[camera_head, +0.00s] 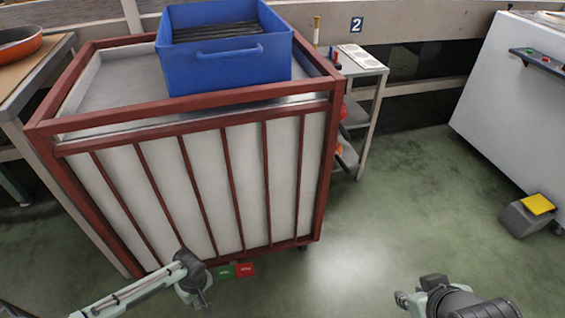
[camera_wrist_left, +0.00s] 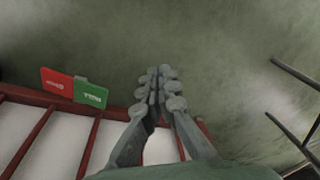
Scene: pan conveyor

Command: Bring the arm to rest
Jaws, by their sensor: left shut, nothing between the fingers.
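My left arm comes in at the lower left of the head view, low in front of the red-framed cart. My left gripper (camera_head: 203,303) hangs near the cart's bottom edge. In the left wrist view the left gripper's fingers (camera_wrist_left: 160,78) are together with nothing between them, over the green floor. My right arm shows at the bottom right of the head view. Its gripper (camera_head: 402,300) is small and partly hidden there, and I cannot tell how its fingers stand.
The red-framed cart (camera_head: 186,100) carries a blue bin (camera_head: 225,65) with dark slats inside. Red and green tags (camera_head: 236,270) sit at its foot. A small shelf stand (camera_head: 362,62), a white machine (camera_head: 510,95) and a yellow-topped pedal (camera_head: 538,204) stand beyond. The green floor (camera_head: 400,200) between is clear.

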